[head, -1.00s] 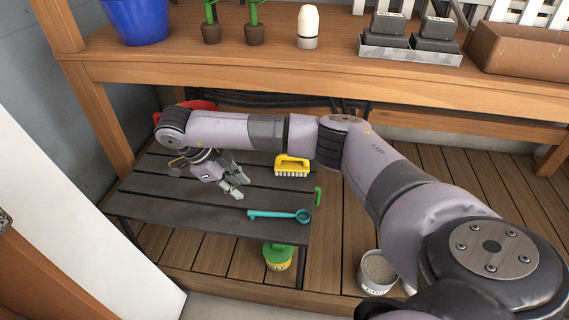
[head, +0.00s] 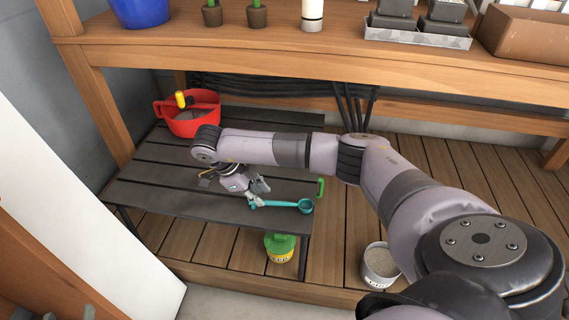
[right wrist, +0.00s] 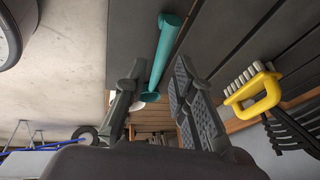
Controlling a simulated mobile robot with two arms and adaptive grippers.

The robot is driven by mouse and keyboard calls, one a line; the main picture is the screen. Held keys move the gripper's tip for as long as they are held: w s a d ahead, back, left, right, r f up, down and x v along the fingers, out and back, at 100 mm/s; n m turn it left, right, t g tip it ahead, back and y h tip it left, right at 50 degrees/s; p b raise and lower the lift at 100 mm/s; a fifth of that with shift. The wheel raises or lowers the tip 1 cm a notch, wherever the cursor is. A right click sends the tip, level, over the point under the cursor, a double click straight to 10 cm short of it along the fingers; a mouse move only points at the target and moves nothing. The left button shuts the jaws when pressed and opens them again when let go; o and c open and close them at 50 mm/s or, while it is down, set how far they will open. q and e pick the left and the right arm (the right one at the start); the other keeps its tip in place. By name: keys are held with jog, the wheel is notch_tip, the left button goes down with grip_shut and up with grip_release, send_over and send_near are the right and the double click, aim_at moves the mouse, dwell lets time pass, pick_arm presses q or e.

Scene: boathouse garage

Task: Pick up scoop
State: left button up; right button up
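The teal scoop (head: 285,205) lies on the black slatted table (head: 165,197) near its front right edge, its round bowl to the right and its handle to the left. My right gripper (head: 262,188) is just above the handle's left end. In the right wrist view its two fingers (right wrist: 158,72) are apart, and the teal scoop handle (right wrist: 165,50) shows in line with the gap between them. I cannot tell whether a finger touches it. Two grey tips of my left gripper (head: 68,313) show apart at the bottom left, far from the scoop.
A red container (head: 190,117) stands at the table's back left. A yellow brush (right wrist: 255,95) shows in the right wrist view. A wooden bench (head: 300,55) overhangs behind.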

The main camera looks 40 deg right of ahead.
aim_at(280, 205)
jog(key=x, duration=0.1)
jog(key=b+x, duration=0.1)
jog(key=x, duration=0.2)
jog(key=shift+w+f, duration=0.2)
jog(key=shift+f, duration=0.2)
pick_arm(q)
notch_tip(280, 205, up, 7)
jog(key=w+d+t+h, duration=0.1)
jog(key=t, duration=0.3)
jog(key=shift+w+d+h, duration=0.2)
jog(key=shift+h, duration=0.1)
jog(key=shift+r, duration=0.1)
pick_arm(e)
jog(key=shift+c, duration=0.6)
grip_shut()
